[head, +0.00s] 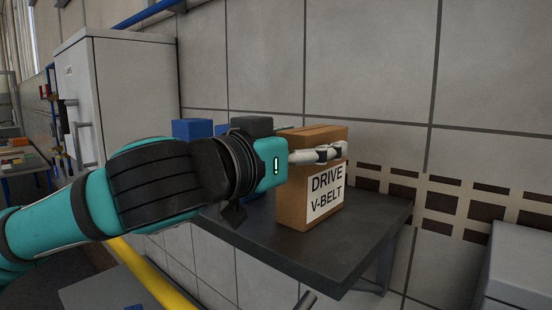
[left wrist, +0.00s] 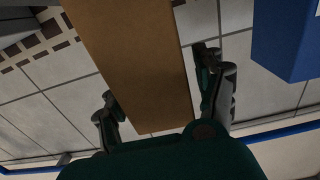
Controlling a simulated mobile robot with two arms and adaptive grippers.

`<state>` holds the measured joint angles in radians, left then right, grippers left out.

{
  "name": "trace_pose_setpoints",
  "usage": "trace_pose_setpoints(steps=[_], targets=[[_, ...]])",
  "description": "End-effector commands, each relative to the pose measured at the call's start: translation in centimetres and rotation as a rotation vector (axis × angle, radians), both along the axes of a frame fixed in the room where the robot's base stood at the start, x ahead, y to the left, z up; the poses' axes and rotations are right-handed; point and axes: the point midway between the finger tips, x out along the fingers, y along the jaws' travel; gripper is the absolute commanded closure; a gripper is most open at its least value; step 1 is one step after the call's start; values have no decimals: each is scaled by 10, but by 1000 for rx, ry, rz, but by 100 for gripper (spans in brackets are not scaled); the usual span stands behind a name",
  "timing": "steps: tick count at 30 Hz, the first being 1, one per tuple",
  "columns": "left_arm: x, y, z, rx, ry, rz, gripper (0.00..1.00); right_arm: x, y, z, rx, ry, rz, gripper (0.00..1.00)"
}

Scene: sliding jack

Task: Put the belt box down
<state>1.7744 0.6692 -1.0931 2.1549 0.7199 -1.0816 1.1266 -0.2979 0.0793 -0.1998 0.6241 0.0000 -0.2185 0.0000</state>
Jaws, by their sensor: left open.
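The belt box (head: 327,188) is a brown cardboard box with a white label reading "DRIVE V-BELT". It stands upright on the dark shelf (head: 290,243) in the head view. My left gripper (head: 330,152) reaches in from the left at the box's upper part, its fingers across the label side. In the left wrist view the box (left wrist: 140,60) lies between the two spread fingers of my left gripper (left wrist: 160,97), with a gap showing beside the right finger. The left gripper is open. Its far finger is hidden in the head view. My right gripper is not in view.
Blue boxes (head: 193,129) stand behind my left arm; a blue box (left wrist: 288,40) is also close to the right finger in the left wrist view. A tiled wall (head: 385,70) is behind the shelf. The shelf's front right part is clear. A grey cabinet (head: 112,85) stands left.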

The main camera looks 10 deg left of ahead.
Motion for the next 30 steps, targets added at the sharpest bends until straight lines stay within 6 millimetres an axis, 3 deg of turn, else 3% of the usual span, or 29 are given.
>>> trace_pose_setpoints(steps=[1, 6, 13, 18, 30], targets=[[-9, 6, -6, 0, -5, -1, 30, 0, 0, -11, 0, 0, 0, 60], [-41, 28, -6, 1, -6, 1, 30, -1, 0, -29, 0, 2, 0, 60], [-74, 50, -3, -1, -4, 2, 30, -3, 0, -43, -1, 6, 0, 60], [-84, 56, -2, 2, -1, 0, 30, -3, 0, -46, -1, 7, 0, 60], [-86, 57, -1, 2, -1, 0, 30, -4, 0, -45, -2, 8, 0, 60]])
